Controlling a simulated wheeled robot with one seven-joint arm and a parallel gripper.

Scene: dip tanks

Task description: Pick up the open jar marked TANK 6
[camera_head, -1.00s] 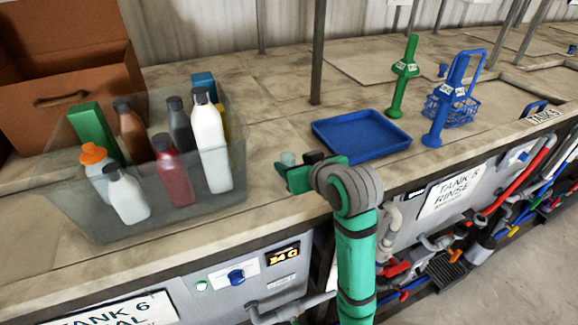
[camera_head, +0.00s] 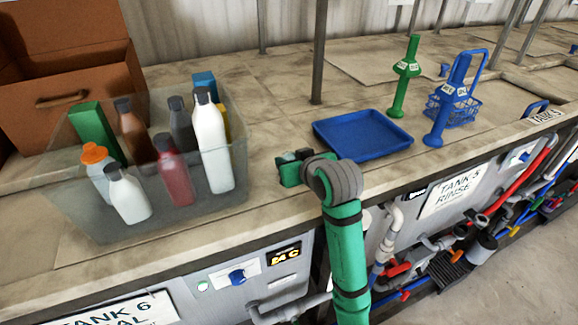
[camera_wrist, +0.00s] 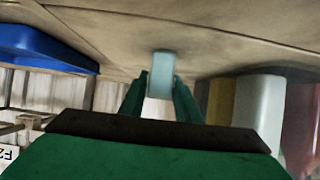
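A small pale blue jar (camera_wrist: 160,75) stands on the worktop in the wrist view, straight ahead of my gripper (camera_wrist: 160,88). Its two green fingers are spread, one on each side of the jar's near part. I cannot make out any marking on the jar. In the head view my gripper (camera_head: 291,169) is low over the worktop's front part, between the clear bin and the blue tray, and it hides the jar there. The front panel below the bin carries a label (camera_head: 110,312) reading TANK 6.
The clear bin (camera_head: 90,215) full of several bottles stands to the left. A blue tray (camera_head: 362,136) lies to the right, with green and blue upright tools (camera_head: 400,85) and a blue wire basket (camera_head: 465,110) beyond. A metal post (camera_head: 319,50) rises behind.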

